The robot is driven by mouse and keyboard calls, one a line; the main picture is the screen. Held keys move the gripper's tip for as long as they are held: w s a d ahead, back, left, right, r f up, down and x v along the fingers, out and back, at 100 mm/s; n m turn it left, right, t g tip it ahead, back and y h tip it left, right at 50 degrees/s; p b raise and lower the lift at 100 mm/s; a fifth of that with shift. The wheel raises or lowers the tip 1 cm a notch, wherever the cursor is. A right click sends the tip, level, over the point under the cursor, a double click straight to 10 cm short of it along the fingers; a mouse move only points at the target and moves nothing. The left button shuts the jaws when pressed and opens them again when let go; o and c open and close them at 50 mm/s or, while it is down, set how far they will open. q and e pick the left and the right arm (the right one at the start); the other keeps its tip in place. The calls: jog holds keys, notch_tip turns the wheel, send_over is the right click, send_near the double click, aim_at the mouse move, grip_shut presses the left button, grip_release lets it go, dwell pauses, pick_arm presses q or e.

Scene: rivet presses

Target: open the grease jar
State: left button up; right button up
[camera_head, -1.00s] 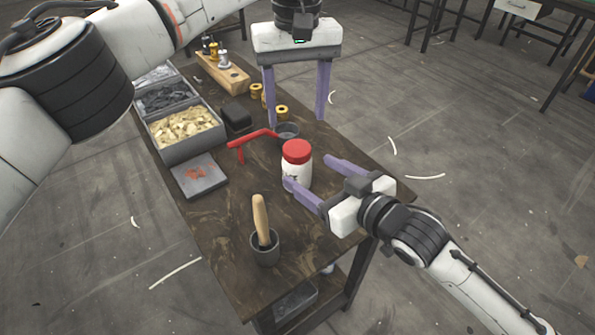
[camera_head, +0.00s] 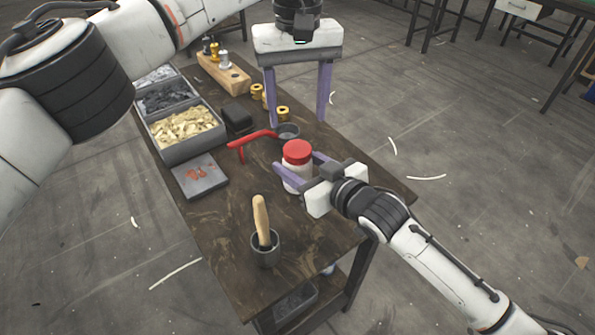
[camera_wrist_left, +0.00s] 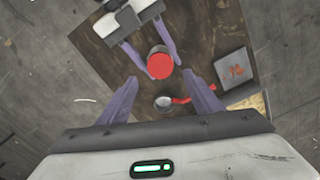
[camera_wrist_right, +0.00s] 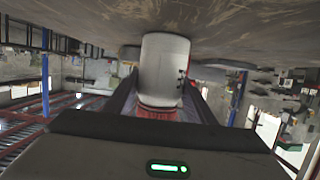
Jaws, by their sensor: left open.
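The grease jar (camera_head: 296,180) is a white jar with a red lid (camera_head: 297,152), upright on the dark wooden table. My right gripper (camera_head: 296,172) is low at the jar, one finger on each side of its body; the right wrist view shows the jar (camera_wrist_right: 164,70) between the fingers, upside down. I cannot tell whether the fingers touch it. My left gripper (camera_head: 298,98) points down, open and empty, above the table beyond the jar. The lid (camera_wrist_left: 160,66) shows from above in the left wrist view, ahead of the left fingers.
A mortar with a wooden pestle (camera_head: 263,245) stands in front. A grey plate (camera_head: 199,178) and a parts bin (camera_head: 184,135) are at the left.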

aim_at(298, 148)
grip_shut()
pick_arm(q)
jog(key=m, duration=0.3)
jog(key=shift+f+m, duration=0.25)
jog(key=shift+m, duration=0.45)
notch_tip(298, 148, down, 8)
jog(key=shift+r, duration=0.25)
jog(key=shift+c, duration=0.3)
